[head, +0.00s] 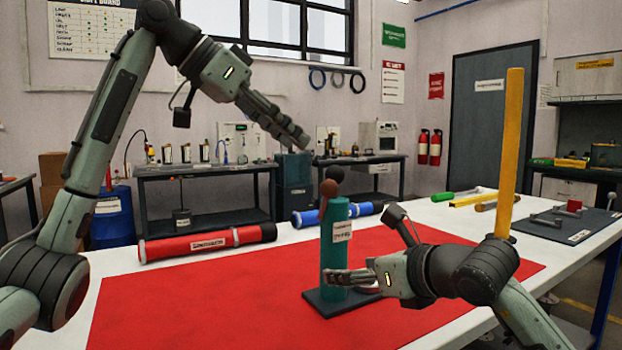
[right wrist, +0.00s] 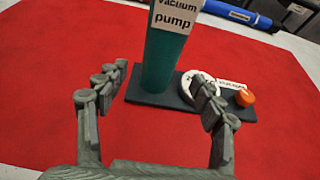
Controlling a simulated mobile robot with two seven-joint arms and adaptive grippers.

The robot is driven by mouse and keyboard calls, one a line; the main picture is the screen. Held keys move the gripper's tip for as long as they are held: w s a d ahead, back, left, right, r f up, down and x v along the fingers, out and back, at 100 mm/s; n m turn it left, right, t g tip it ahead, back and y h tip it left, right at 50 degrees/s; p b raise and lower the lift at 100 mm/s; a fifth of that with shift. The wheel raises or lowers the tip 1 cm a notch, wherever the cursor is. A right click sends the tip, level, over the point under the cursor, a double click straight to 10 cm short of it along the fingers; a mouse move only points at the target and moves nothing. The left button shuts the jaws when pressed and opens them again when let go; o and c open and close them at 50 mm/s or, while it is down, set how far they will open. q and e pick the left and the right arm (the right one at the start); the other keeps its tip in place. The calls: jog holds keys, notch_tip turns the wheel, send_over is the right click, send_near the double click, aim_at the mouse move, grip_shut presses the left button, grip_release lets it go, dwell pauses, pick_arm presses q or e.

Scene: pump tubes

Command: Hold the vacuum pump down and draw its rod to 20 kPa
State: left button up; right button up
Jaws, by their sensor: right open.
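The vacuum pump is an upright teal cylinder (head: 340,240) with a white label on a dark base plate (head: 340,306), standing on the red mat. A brown ball (head: 328,187) and a dark ball (head: 335,173) sit at its top. In the right wrist view the pump (right wrist: 168,60) stands beyond my fingers; a white ring-shaped part (right wrist: 190,86) and an orange knob (right wrist: 244,98) are on its base. My right gripper (head: 348,277) is open and low at the pump; contact is unclear. My left gripper (head: 296,138) is raised above and left of the pump, its opening unclear.
A red tube (head: 208,243) and a blue tube (head: 312,216) lie along the far table edge. A tall yellow bar (head: 509,150) rises behind my right arm. Tools and a dark mat (head: 566,228) are at the right. The red mat (head: 200,305) is clear left of the pump.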

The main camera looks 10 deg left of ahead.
jog(key=x, duration=0.7)
jog(key=shift+w+a+f, duration=0.1)
